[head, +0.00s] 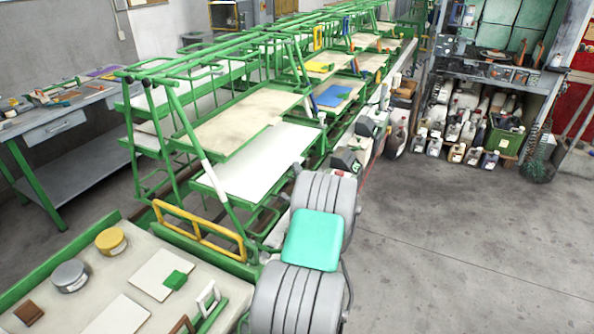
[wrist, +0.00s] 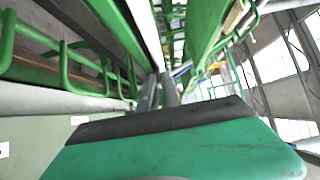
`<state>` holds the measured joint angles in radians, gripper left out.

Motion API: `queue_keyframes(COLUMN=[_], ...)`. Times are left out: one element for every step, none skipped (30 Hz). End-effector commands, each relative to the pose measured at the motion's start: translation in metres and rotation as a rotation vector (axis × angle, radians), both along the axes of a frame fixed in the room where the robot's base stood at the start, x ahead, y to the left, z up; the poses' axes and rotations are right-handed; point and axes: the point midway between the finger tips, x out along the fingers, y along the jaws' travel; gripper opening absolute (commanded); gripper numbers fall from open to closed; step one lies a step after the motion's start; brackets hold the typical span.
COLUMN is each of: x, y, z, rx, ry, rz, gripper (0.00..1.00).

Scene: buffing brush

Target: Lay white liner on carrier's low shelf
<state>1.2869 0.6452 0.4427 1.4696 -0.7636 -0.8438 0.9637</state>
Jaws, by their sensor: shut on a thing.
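The white liner (head: 262,160) is a broad, flat sheet over the low shelf of the near green carrier (head: 188,130), below its beige upper shelf (head: 240,118). I cannot tell whether it rests fully on the shelf or is slightly raised. In the wrist view my gripper (wrist: 162,80) is shut at the liner's edge, and the liner shows nearly edge-on as a thin white strip (wrist: 144,32). In the head view my own arm hides the gripper at the carrier's right side. The low shelf's surface is covered by the liner.
A yellow frame (head: 205,232) stands at the near end of the carrier. A bench (head: 225,285) at front left holds tins, pale sheets and small blocks. More carriers continue behind. Bottles (head: 470,130) stand under a right-hand bench. The floor (head: 450,230) at right is clear.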

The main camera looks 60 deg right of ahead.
Motion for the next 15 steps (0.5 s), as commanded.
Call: queue_keyframes(x=[0.0,0.0,0.0,0.0,0.0001,0.0001,0.0001,0.0001,0.0001,0.0,0.0001,0.0001,0.0001,0.0,0.0], y=[-0.0001,-0.0001,-0.0001,-0.0002,-0.0002,-0.0002,-0.0002,-0.0002,-0.0002,-0.0001,-0.0002,-0.0002,-0.0002,-0.0001,-0.0001], z=[-0.0016,-0.0022,-0.003,-0.0035,-0.0041,-0.0048,-0.0054,-0.006,-0.0068,-0.0074,-0.006,-0.0058,-0.0059,-0.0059,-0.006], rx=[-0.001,-0.001,-0.001,-0.001,-0.001,-0.001,-0.001,-0.001,-0.001,-0.001,-0.001,-0.001,-0.001,-0.001,0.0], ry=[-0.001,-0.001,-0.001,-0.001,-0.001,-0.001,-0.001,-0.001,-0.001,-0.001,-0.001,-0.001,-0.001,-0.001,0.0], rz=[0.0,0.0,0.0,0.0,0.0,0.0,0.0,0.0,0.0,0.0,0.0,0.0,0.0,0.0,0.0], gripper=[0.0,0.0,0.0,0.0,0.0,0.0,0.0,0.0,0.0,0.0,0.1,0.13,0.15,0.18,0.21])
